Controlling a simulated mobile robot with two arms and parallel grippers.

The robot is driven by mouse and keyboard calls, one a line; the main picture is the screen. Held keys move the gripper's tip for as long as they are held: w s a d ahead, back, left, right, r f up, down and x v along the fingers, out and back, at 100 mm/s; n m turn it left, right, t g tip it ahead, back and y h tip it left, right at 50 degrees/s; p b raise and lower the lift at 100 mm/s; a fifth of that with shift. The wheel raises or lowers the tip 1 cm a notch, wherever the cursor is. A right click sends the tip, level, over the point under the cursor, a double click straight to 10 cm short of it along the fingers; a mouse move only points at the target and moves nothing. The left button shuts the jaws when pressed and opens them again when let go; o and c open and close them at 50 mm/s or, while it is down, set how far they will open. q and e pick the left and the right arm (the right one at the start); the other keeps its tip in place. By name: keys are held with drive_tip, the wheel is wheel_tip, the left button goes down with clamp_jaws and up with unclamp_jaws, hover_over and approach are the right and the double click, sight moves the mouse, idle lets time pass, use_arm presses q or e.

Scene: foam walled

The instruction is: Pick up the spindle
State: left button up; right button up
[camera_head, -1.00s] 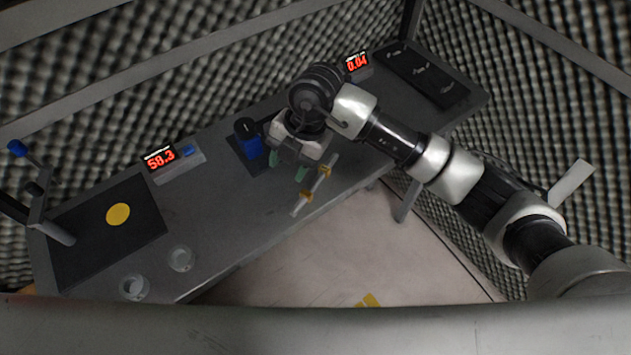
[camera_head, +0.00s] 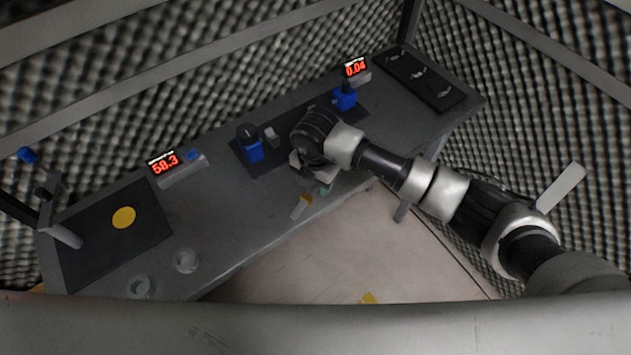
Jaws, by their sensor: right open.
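The spindle is a pale rod with orange-yellow bands (camera_head: 301,207), lying at an angle near the front edge of the grey table. Its lower-left end shows; the rest is hidden under my right gripper (camera_head: 315,186). That gripper points down over the upper part of the spindle, with a green fingertip showing beside it. It is open; I cannot tell whether its fingers straddle or touch the rod. My left gripper is not in view.
Displays read 58.3 (camera_head: 163,163) and 0.04 (camera_head: 356,68). Clear cups (camera_head: 186,260) stand front left, near a dark pad (camera_head: 92,252) with a yellow disc (camera_head: 123,217). A post (camera_head: 66,237) stands far left.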

drive_tip(key=shift+f, duration=0.55)
clamp_jaws()
drive_tip(key=shift+r, duration=0.1)
